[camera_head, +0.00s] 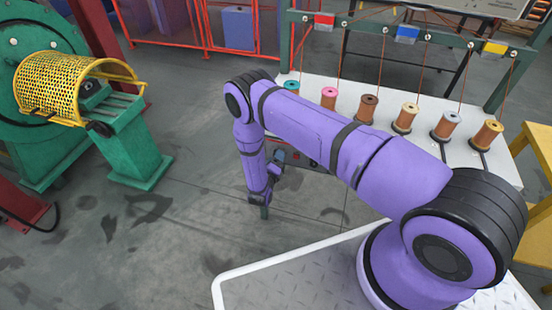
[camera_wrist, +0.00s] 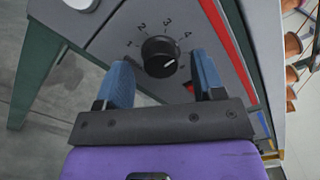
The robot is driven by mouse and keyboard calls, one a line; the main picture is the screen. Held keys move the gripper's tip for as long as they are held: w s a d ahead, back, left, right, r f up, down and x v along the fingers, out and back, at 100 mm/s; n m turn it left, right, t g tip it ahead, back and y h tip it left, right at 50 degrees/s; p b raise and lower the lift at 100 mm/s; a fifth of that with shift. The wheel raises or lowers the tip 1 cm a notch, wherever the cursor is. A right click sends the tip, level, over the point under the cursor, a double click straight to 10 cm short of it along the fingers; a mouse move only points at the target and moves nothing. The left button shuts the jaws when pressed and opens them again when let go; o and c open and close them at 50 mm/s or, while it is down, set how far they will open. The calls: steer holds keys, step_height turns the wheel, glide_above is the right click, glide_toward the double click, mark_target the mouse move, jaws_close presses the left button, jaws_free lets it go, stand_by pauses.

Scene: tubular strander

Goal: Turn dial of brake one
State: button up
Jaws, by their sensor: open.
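A round black dial (camera_wrist: 160,56) with a white pointer mark sits on a grey panel (camera_wrist: 103,35) with printed numbers around it. The mark points to the lower right in the wrist view. My gripper (camera_wrist: 165,75) is open, with one blue finger on each side of the dial. A gap shows on both sides, and I cannot tell the depth between fingertips and panel. In the head view my gripper (camera_head: 266,190) hangs low at the front left of the white table, and the dial is not visible there.
A white table (camera_head: 400,155) carries several copper spools (camera_head: 369,108) under a green frame. A red strip (camera_wrist: 228,45) runs beside the dial, and a white round part (camera_wrist: 82,4) is above left. A green machine with a yellow mesh guard (camera_head: 65,85) stands at left. Grey floor between is clear.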

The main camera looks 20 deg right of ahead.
steer(key=shift+w+d, duration=0.25)
steer(key=shift+w, duration=0.1)
steer(key=c, duration=0.9)
steer(key=shift+m, duration=0.3)
steer(key=m, duration=0.7)
